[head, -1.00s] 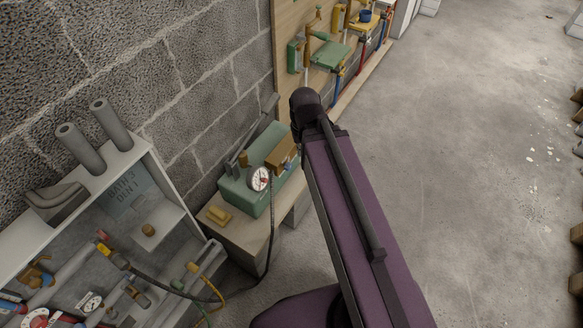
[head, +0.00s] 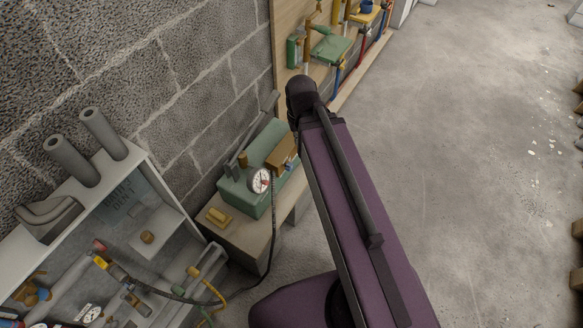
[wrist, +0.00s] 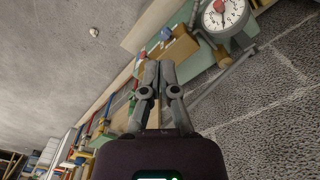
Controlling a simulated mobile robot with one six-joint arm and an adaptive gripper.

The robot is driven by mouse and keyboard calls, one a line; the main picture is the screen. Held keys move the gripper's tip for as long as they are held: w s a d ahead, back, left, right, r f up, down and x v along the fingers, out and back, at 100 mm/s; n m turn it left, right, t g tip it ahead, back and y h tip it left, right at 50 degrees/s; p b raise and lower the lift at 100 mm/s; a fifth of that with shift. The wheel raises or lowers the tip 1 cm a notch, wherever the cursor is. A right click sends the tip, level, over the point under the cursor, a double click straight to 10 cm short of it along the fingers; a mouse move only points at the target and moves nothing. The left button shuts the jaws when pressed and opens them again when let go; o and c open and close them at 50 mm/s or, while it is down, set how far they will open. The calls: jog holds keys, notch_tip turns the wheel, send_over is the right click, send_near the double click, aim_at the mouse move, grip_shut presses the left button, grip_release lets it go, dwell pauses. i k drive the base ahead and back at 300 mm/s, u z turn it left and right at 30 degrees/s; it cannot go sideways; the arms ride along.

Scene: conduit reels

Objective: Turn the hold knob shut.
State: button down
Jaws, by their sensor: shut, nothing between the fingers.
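A green pump box (head: 265,150) stands on a low bench at the wall, with a round white gauge (head: 260,181) on its front and a brown block (head: 284,152) at its right end. A small blue part shows on the block (head: 289,164); I cannot tell whether it is the hold knob. The wrist view also shows the gauge (wrist: 225,14), the brown block (wrist: 173,50) and the blue part (wrist: 166,33). My gripper (wrist: 159,66) is shut and empty, pointing toward the block and apparently short of it. In the head view my arm hides it.
A black hose runs from the gauge to an open grey cabinet (head: 180,215) with pipes and valves at left. A wooden tool board (head: 288,45) stands behind.

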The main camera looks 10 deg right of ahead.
aim_at(289, 166)
jog(key=z, duration=1.15)
jog(key=k, duration=0.8)
jog(key=u, duration=0.25)
